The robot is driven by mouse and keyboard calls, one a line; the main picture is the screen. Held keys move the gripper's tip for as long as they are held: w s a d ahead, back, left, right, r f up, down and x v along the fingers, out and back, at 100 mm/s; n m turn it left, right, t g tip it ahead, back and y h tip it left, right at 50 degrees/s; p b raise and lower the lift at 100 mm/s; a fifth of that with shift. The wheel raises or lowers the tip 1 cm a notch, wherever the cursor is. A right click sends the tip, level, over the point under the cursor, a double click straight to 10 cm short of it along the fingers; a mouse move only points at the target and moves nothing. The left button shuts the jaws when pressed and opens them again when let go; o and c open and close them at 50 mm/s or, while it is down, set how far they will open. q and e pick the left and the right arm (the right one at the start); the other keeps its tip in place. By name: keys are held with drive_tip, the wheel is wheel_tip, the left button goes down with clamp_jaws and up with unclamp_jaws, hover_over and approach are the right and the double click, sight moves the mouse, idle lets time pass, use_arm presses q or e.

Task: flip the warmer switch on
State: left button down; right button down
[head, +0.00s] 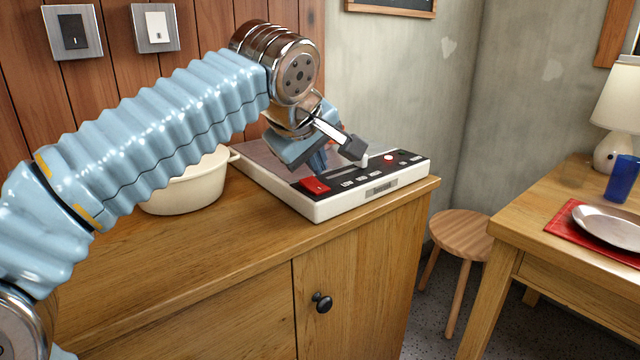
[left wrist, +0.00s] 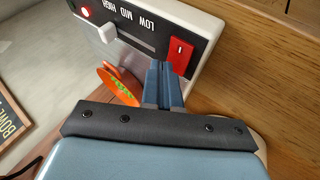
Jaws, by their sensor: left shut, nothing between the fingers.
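The warmer (head: 345,207) is a white box with a black front panel on the wooden cabinet. Its red rocker switch (head: 315,186) sits at the panel's left end and also shows in the left wrist view (left wrist: 181,52), with a white mark. A red lamp (head: 389,157) on the panel looks lit. A white slider knob (head: 365,160) stands beside LOW, MID, HIGH lettering. My left gripper (head: 319,165) is shut and empty, its blue fingertips (left wrist: 163,66) close to the switch's edge. I cannot tell whether they touch it. My right gripper is out of view.
A cream pot (head: 190,190) stands left of the warmer, under my left arm. Two wall switches (head: 74,32) (head: 157,27) are on the wood panelling. An orange item (left wrist: 120,88) shows beside the fingers in the left wrist view. The cabinet top before the warmer is clear.

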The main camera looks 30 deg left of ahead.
sight(313, 187)
use_arm(q)
drive_tip(key=r+p, duration=0.4)
drive_tip(key=shift+w+a+r, duration=0.1)
drive_tip(key=shift+a+r, duration=0.2)
drive_tip(key=shift+r, duration=0.1)
